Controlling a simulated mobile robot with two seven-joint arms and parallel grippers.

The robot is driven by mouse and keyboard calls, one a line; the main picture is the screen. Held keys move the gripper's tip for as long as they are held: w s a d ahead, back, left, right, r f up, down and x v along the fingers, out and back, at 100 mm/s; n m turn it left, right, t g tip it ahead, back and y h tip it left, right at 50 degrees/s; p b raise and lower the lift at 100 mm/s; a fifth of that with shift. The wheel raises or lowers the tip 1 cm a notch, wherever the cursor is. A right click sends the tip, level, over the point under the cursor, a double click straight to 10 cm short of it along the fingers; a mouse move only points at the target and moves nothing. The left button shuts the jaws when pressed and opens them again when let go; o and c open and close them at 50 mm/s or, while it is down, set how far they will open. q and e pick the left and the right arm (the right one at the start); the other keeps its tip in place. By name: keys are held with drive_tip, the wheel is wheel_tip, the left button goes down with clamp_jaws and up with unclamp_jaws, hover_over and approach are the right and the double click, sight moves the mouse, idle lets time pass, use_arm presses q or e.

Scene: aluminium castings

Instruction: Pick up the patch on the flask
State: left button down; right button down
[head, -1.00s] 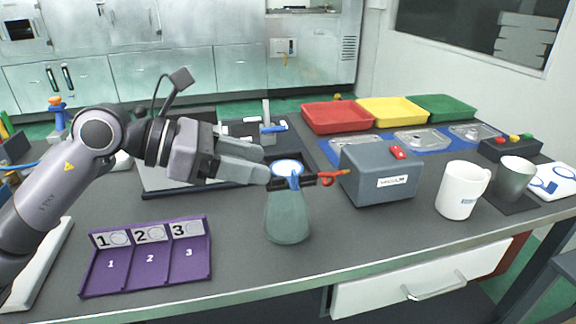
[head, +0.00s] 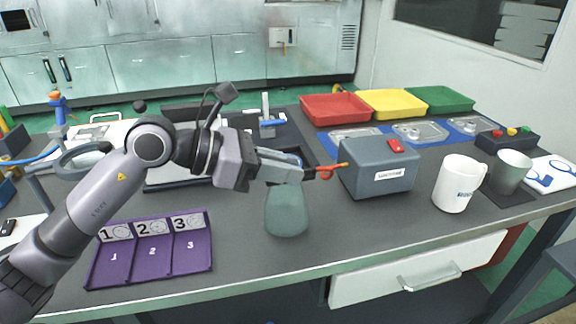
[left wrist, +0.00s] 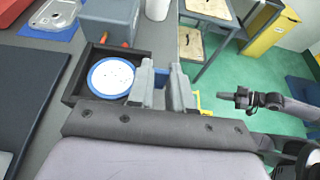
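The white round patch (left wrist: 111,77) lies inside a blue rim in the left wrist view, left of my left fingers. My left gripper's fingers (left wrist: 162,70) stand apart in the left wrist view, with a bit of blue showing in the gap. They are beside the patch, not around it. My right gripper (left wrist: 228,96) shows at the right over the green floor; whether it is open is unclear.
A grey box (head: 378,168) with a red switch stands right of the flask, an orange-red piece (head: 328,171) between them. A dark frame (left wrist: 78,92) surrounds the blue rim. A purple numbered tray (head: 150,250) lies left; a white mug (head: 458,184) stands right.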

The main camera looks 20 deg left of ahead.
use_arm(q)
drive_tip(key=shift+r, duration=0.1)
wheel_tip(320, 180, up, 20)
drive_tip(key=p, duration=0.1)
drive_tip(key=shift+p, duration=0.35)
idle(0.4)
